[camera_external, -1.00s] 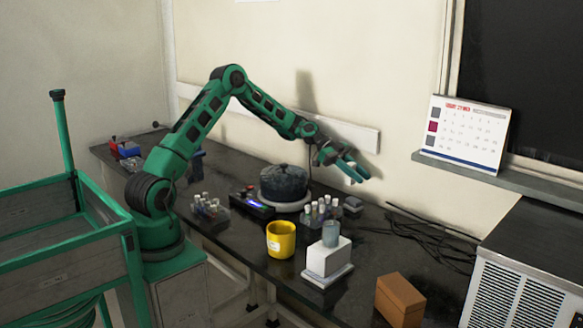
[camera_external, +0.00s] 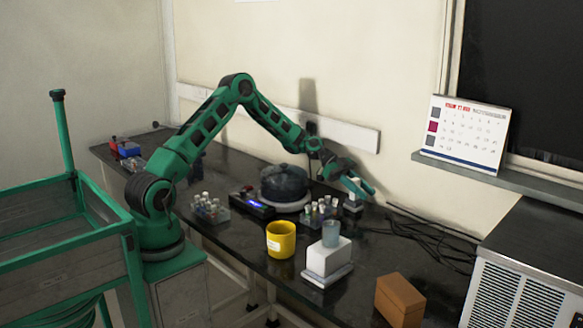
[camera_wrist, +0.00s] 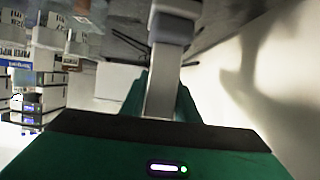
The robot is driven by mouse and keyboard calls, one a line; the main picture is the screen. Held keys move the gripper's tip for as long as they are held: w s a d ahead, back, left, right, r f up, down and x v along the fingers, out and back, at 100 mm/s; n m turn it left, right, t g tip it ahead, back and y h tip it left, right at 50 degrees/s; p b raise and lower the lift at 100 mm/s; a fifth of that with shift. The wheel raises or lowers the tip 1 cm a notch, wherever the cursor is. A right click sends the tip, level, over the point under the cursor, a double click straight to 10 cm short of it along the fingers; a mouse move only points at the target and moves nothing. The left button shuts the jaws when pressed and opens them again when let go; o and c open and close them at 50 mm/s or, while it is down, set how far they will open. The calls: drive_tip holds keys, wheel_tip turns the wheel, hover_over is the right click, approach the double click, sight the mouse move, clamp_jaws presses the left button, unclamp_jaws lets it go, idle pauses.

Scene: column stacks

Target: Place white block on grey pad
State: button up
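My gripper (camera_external: 358,187) is low over the back of the dark bench, shut on a small white block (camera_external: 352,198). In the wrist view the block (camera_wrist: 162,90) is a pale upright shape between the green fingers (camera_wrist: 162,108). The small grey pad (camera_external: 354,209) is directly under the block. In the wrist view the grey pad (camera_wrist: 172,25) shows at the block's far end. I cannot tell whether block and pad touch. The fingers partly hide the block in the outside view.
A larger white box (camera_external: 326,260) with a grey cup (camera_external: 331,234) on top stands in front. A yellow mug (camera_external: 281,240), a vial rack (camera_external: 318,212) and a dark round pot (camera_external: 284,184) are to the left. Black cables (camera_external: 430,240) lie to the right.

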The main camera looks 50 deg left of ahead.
drive_tip(key=shift+o, duration=1.1)
drive_tip(key=shift+a+r, duration=0.1)
drive_tip(key=v, duration=1.2)
drive_tip(key=s+d+r+n+y, duration=0.1)
drive_tip(key=s+r+n+y, duration=0.15)
drive_tip(key=s, duration=0.55)
drive_tip(key=s+d+r+n+g+y, duration=0.1)
drive_tip(key=s+y, duration=0.2)
drive_tip(key=s, duration=0.4)
drive_tip(key=s+d+r+n+y, duration=0.1)
drive_tip(key=s+d+r+y, duration=0.1)
drive_tip(key=s, duration=0.6)
drive_tip(key=s+a+n+y, duration=0.2)
drive_tip(key=s+a, duration=0.2)
drive_tip(key=s, duration=0.4)
drive_tip(key=s+a+n+y, duration=0.2)
drive_tip(key=s+a, duration=0.3)
drive_tip(key=s, duration=0.3)
drive_tip(key=s+a+f+n+t+y, duration=0.1)
drive_tip(key=s+a+n+y, duration=0.1)
drive_tip(key=s+a, duration=0.3)
drive_tip(key=s+n, duration=0.1)
drive_tip(key=s, duration=0.2)
drive_tip(key=shift+w+d, duration=0.1)
